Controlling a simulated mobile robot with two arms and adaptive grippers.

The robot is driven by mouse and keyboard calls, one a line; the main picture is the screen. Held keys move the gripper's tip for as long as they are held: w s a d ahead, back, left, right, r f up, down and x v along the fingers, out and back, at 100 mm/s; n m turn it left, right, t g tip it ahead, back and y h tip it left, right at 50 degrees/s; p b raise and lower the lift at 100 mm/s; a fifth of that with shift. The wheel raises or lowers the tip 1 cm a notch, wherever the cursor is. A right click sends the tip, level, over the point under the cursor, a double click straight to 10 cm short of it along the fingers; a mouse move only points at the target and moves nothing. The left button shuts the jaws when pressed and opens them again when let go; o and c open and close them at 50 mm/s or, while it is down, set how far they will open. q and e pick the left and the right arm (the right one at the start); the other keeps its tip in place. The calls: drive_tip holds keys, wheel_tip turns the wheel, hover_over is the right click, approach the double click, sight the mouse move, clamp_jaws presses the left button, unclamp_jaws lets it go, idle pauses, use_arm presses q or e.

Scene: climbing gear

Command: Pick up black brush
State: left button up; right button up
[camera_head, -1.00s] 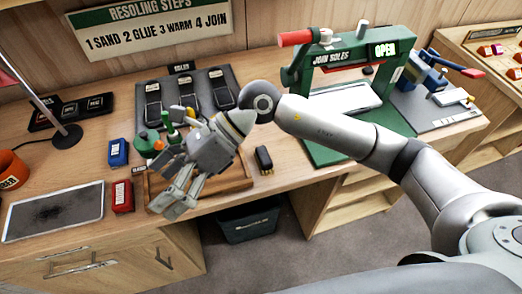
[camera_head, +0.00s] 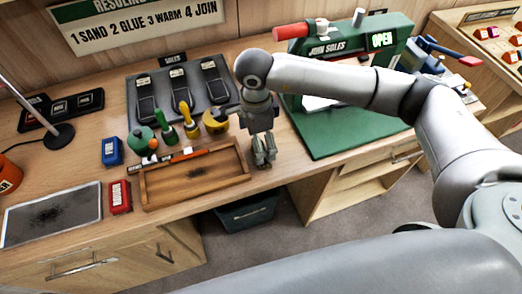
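My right gripper (camera_head: 263,163) points down at the worktop, just right of the wooden tray, with its arm coming in from the right. Its fingers look close together, but I cannot tell whether they are open or shut on something. The black brush is not visible now; the gripper covers the spot where a small black block stood earlier. My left gripper is not in view.
The wooden tray (camera_head: 146,190) lies left of the gripper. A green press (camera_head: 345,135) stands to the right. Blue (camera_head: 111,151) and red (camera_head: 120,196) blocks and several coloured-handled tools stand left and behind. A dark bin (camera_head: 247,212) is below the front edge.

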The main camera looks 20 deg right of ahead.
drive_tip(key=shift+s+d+f+p, duration=0.1)
drive_tip(key=shift+d+f+p, duration=0.05)
drive_tip(key=shift+f+p, duration=0.15)
drive_tip(key=f, duration=0.1)
drive_tip(key=f+p, duration=0.1)
drive_tip(key=f, duration=0.1)
drive_tip(key=shift+s+d+f+p, duration=0.25)
drive_tip(key=shift+d+p, duration=0.1)
drive_tip(key=shift+p, duration=0.05)
drive_tip(key=shift+f, duration=0.5)
drive_tip(key=c, duration=1.1)
drive_tip(key=shift+w, duration=0.1)
drive_tip(key=shift+r, duration=0.1)
drive_tip(key=shift+r, duration=0.6)
drive_tip(key=s+a+r+b, duration=0.2)
drive_tip(key=s+a+r, duration=0.1)
drive_tip(key=r, duration=0.1)
drive_tip(key=s+a+r+b, duration=0.2)
drive_tip(key=s+a+r, duration=0.1)
drive_tip(key=s+a+r+b, duration=0.2)
drive_tip(key=s+a+r, duration=0.1)
drive_tip(key=s+r, duration=0.1)
drive_tip(key=shift+s+a+r, duration=0.1)
drive_tip(key=shift+a+r, duration=0.25)
drive_tip(key=shift+a, duration=0.05)
